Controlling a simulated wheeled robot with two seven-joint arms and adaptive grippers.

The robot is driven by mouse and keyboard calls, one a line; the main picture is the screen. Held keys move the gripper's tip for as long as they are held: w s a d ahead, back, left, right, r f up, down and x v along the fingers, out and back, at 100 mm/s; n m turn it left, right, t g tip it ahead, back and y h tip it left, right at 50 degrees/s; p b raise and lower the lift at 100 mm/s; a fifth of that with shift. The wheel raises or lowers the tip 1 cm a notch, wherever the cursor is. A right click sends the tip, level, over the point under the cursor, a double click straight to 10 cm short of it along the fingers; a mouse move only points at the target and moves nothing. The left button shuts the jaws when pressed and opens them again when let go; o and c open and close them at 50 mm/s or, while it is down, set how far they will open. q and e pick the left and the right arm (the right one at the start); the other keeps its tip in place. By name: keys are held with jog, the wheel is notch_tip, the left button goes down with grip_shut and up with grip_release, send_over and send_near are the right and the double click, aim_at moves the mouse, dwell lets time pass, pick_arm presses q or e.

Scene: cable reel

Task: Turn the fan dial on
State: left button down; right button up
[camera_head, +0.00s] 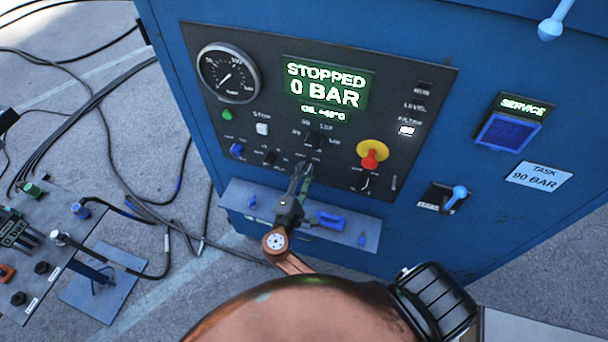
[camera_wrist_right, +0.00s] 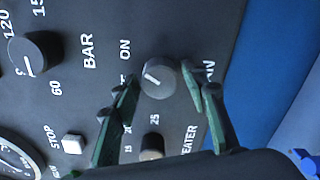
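A small round dark dial (camera_wrist_right: 158,78) with a white pointer line sits between the two fingers of my right gripper (camera_wrist_right: 160,74) in the right wrist view. The word ON is printed beside it; another label is partly covered by a finger, so I cannot read it in full. The fingers are apart, one on each side of the dial, with narrow gaps showing. I cannot tell whether a fingertip touches it. In the head view the right gripper (camera_head: 302,174) is at the lower middle of the black control panel (camera_head: 240,118) and hides this dial.
A dial marked BAR (camera_wrist_right: 34,54) and a heater dial (camera_wrist_right: 152,147) are close by. A white stop button (camera_head: 262,129), a red-and-yellow knob (camera_head: 370,157) and a lit display (camera_head: 325,87) share the panel. A grey ledge (camera_head: 285,216) with blue parts juts out below.

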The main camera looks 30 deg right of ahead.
jog(key=shift+o, duration=0.4)
jog(key=v, duration=0.7)
jog(key=shift+s+a, duration=0.2)
jog(key=shift+a, duration=0.05)
